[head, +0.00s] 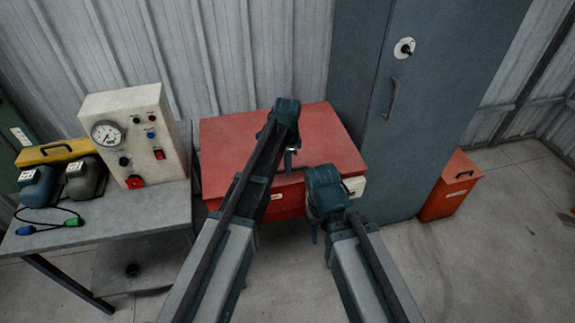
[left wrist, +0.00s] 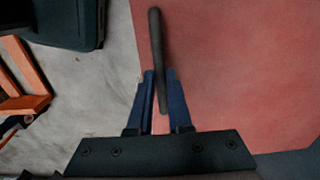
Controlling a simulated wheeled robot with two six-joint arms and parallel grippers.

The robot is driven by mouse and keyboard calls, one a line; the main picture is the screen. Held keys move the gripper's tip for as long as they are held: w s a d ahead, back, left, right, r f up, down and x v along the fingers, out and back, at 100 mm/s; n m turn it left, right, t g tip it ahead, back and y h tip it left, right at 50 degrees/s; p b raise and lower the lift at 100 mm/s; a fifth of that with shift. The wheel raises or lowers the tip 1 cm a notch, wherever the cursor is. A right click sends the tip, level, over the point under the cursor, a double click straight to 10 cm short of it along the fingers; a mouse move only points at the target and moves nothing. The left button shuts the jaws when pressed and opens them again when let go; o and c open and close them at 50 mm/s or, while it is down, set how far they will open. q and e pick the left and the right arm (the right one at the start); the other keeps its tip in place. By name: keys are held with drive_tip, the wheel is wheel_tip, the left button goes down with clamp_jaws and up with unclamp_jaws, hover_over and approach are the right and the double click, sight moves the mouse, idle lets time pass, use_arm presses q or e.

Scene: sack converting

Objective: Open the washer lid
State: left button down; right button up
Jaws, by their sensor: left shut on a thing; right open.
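The washer is a low red box, and its flat red lid (head: 235,140) shows in the head view, partly covered by my left arm. The lid looks down on its body, with no clear gap visible. In the left wrist view the red surface (left wrist: 240,70) fills the right side. My left gripper (head: 290,157) is at the lid's front edge. Its blue fingers (left wrist: 160,95) are shut on a dark bar-like handle (left wrist: 157,45). My right gripper (head: 314,234) is open, low in front of the washer and apart from it; its fingers are mostly hidden by the wrist.
A grey bench (head: 130,215) at left carries a gauge box (head: 135,140), a yellow case (head: 55,150) and cabled devices. A tall blue-grey cabinet (head: 425,100) stands close at the washer's right. An orange box (head: 450,190) is beyond it.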

use_arm(q)
drive_tip(key=shift+r, duration=0.1)
idle(0.3)
drive_tip(key=shift+w+r+p, duration=0.15)
drive_tip(key=shift+r+p, duration=0.6)
drive_tip(key=shift+p, duration=0.15)
drive_tip(key=w+a+r+p, duration=0.2)
drive_tip(key=w+r+p, duration=0.3)
drive_tip(key=r+p, duration=0.5)
drive_tip(key=w+a+r+p, duration=0.2)
drive_tip(key=w+r+p, duration=0.3)
drive_tip(key=r+p, duration=0.6)
drive_tip(key=shift+w+r, duration=0.35)
drive_tip(key=shift+r, duration=0.1)
drive_tip(key=c, duration=1.2)
unclamp_jaws()
drive_tip(key=o, duration=0.4)
drive_tip(key=shift+w+f, duration=0.3)
drive_tip(key=shift+w, duration=0.15)
drive_tip(key=shift+c, duration=0.2)
drive_tip(key=shift+s+r, duration=0.1)
drive_tip(key=shift+s, duration=0.15)
